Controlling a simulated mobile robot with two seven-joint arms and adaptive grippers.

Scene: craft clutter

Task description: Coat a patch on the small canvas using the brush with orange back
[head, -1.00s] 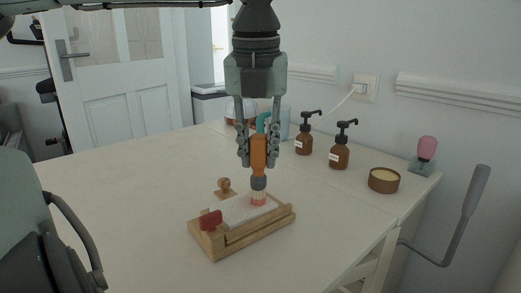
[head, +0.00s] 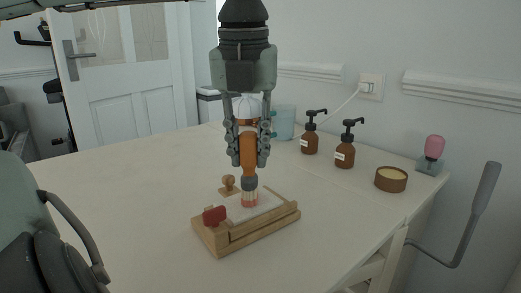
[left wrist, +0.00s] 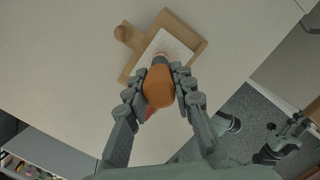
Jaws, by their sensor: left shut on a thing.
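The brush with the orange back (head: 248,150) is upright in my left gripper (head: 248,160), whose two fingers are closed around its orange handle. Its pale bristles have reddish ends (head: 249,199) and point down at the canvas; they appear to touch it. The small white canvas (head: 268,204) lies in a wooden holder (head: 262,230) on the table. In the left wrist view, the orange back (left wrist: 159,88) hides part of the canvas (left wrist: 178,48), which shows a faint reddish speckled patch.
The holder has a red block (head: 214,215) at its front left; a wooden knob (head: 228,183) stands behind it. Brown pump bottles (head: 344,154), a round tin (head: 391,179) and a pink-topped tool (head: 434,148) stand at the right. The table's left part (head: 110,190) is clear.

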